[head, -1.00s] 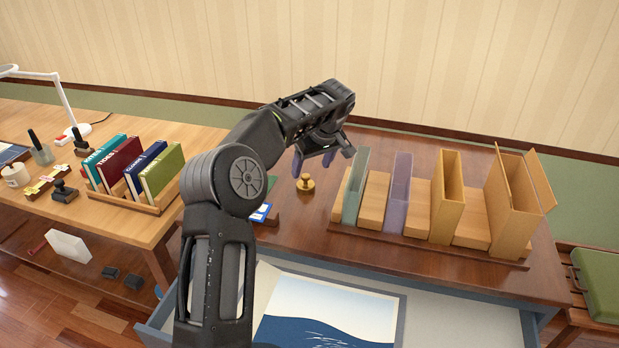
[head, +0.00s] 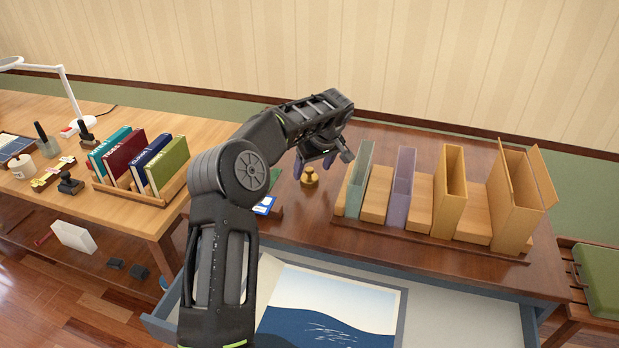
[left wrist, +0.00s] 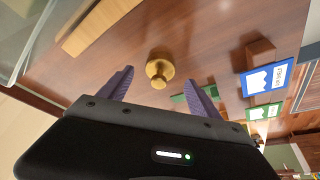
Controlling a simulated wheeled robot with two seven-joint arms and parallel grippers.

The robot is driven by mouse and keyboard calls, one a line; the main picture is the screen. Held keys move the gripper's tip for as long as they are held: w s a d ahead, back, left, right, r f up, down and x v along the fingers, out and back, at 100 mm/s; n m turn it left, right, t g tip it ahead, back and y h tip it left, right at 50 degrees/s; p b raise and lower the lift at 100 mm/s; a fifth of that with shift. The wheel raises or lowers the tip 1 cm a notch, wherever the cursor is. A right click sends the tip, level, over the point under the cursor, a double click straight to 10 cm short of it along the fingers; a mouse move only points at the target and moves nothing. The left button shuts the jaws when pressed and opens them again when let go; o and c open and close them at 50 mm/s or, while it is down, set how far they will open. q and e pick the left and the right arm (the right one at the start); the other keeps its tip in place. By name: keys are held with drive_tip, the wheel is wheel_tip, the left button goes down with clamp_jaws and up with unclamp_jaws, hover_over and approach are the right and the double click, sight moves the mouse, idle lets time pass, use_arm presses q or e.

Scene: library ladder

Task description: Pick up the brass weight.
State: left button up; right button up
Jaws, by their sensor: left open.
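The brass weight (head: 310,177) is a small round gold piece with a knob, upright on the dark wooden table. It also shows in the left wrist view (left wrist: 159,70), beyond and between the two purple fingers. My left gripper (head: 314,164) is open just above and behind the weight in the head view, with nothing between its fingers. In the left wrist view the open left gripper (left wrist: 155,88) points at the weight, which looks clear of both fingers. My right gripper is in neither view.
A rack of upright magazine files (head: 402,190) stands close right of the weight. An open drawer (head: 465,310) with a wave print is in front. A book rack (head: 150,195) stands on the left desk.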

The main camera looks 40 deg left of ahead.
sight(311, 171)
use_arm(q)
drive_tip(key=p+x, duration=0.1)
drive_tip(key=x, duration=0.2)
drive_tip(key=shift+a+f, duration=0.15)
drive_tip(key=shift+f, duration=0.15)
drive_tip(key=shift+c, duration=0.3)
clamp_jaws()
idle(0.6)
drive_tip(key=shift+w+r, duration=0.1)
